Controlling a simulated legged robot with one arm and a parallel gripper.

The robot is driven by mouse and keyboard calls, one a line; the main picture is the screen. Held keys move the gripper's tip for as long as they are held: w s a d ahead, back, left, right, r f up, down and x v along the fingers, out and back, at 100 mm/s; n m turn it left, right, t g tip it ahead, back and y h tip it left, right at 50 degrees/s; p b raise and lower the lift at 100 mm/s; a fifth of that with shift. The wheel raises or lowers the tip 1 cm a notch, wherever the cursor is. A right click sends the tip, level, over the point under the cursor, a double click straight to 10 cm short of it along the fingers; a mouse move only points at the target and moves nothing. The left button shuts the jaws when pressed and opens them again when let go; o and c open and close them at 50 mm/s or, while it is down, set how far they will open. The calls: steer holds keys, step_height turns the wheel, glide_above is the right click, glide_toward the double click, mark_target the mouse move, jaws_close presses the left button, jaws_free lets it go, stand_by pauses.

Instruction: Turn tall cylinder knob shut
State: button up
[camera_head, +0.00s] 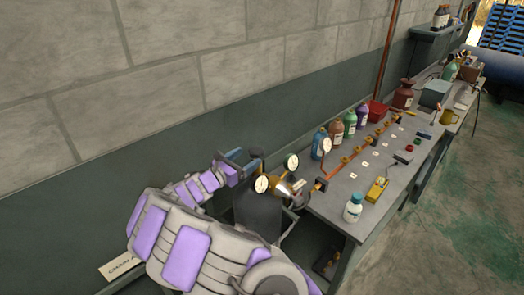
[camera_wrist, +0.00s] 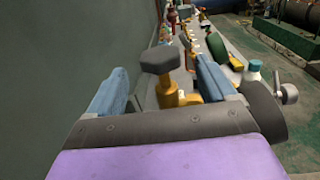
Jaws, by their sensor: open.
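The tall dark grey cylinder (camera_head: 258,214) stands against the wall at the near end of the workbench, partly hidden by my arm. Its dark knob (camera_wrist: 160,60) sits on a brass valve stem (camera_wrist: 170,90) in the wrist view. My gripper (camera_wrist: 160,88) is open, with one blue finger on the left of the knob and one on the right. A gap shows between the knob and the left finger; whether the right finger touches it I cannot tell. In the head view my gripper (camera_head: 240,164) is at the cylinder's top, and the knob is hard to make out there.
Round white gauges (camera_head: 262,184) and brass fittings stand close to my gripper's right. The workbench (camera_head: 345,205) carries several bottles, a copper manifold (camera_head: 352,155), a yellow meter (camera_head: 377,189) and a white bottle (camera_head: 353,207). The wall (camera_head: 120,165) is close on the left. The floor at right is clear.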

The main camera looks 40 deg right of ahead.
mark_target(262, 148)
steer(key=shift+w+d+r, duration=0.1)
steer(key=shift+w+d, duration=0.1)
steer(key=shift+d, duration=0.55)
steer(key=d, duration=0.4)
steer(key=d+b, duration=0.1)
steer(key=d, duration=0.2)
steer(key=shift+w, duration=0.3)
steer(key=shift+w+a, duration=0.1)
steer(key=shift+a, duration=0.8)
steer(key=shift+c, duration=0.3)
steer(key=shift+a+r, duration=0.1)
steer(key=shift+c, duration=1.5)
steer(key=shift+d, duration=0.4)
steer(key=c, duration=0.3)
steer(key=shift+c, duration=1.4)
